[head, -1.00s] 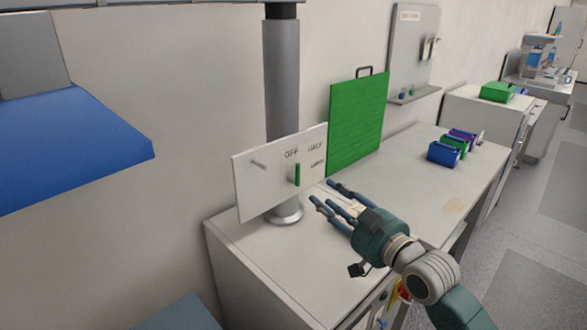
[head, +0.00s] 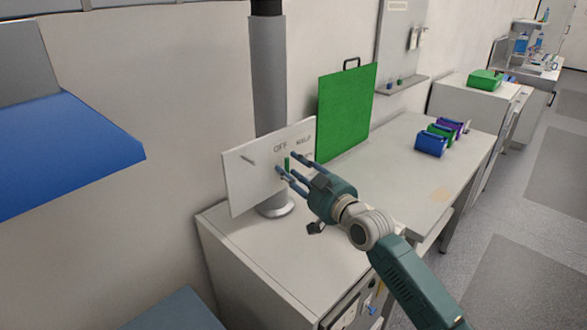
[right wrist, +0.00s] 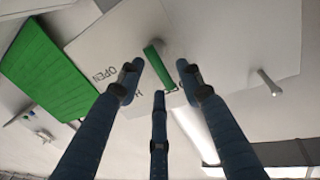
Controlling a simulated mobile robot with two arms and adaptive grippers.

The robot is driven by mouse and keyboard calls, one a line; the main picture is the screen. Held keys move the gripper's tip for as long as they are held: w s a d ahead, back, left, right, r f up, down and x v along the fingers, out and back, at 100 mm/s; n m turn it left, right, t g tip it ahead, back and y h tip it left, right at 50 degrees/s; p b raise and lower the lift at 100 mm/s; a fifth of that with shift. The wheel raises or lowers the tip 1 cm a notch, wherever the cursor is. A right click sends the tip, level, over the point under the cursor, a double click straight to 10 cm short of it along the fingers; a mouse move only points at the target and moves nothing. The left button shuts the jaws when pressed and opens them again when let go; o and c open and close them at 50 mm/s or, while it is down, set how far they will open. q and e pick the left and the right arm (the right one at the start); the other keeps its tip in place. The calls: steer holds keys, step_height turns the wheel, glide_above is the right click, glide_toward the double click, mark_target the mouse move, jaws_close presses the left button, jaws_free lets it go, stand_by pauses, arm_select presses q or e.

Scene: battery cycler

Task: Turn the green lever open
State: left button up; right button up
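The green lever (head: 287,163) sits on a white panel (head: 240,190) marked OFF and HALF, fixed to a grey post. In the head view it points upright, partly behind my fingers. In the right wrist view the lever (right wrist: 158,66) lies just beyond my fingertips, between them, with the word OPEN beside it. My right gripper (head: 285,165) is open in front of the panel, its blue fingers spread towards the lever. I cannot tell whether any finger touches it. The right gripper (right wrist: 158,82) also shows empty in the wrist view. My left gripper is not in view.
A grey peg (right wrist: 268,82) sticks out of the panel beside the lever. A green board (head: 345,115) stands right of the panel. Blue, green and purple bins (head: 432,145) stand farther along the bench (head: 400,165). The bench top before the panel is clear.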

jaws_close()
arm_select(q)
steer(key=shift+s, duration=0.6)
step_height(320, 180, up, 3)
steer(key=p, duration=0.3)
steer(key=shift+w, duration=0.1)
arm_select(e)
steer(key=f+m+g, duration=0.1)
steer(key=m, duration=0.4)
steer(key=w+d+f+m+g, duration=0.1)
steer(key=m, duration=0.4)
steer(key=w+d+m+g+y, duration=0.1)
steer(key=m, duration=0.4)
steer(key=shift+f+m+g, duration=0.4)
jaws_free()
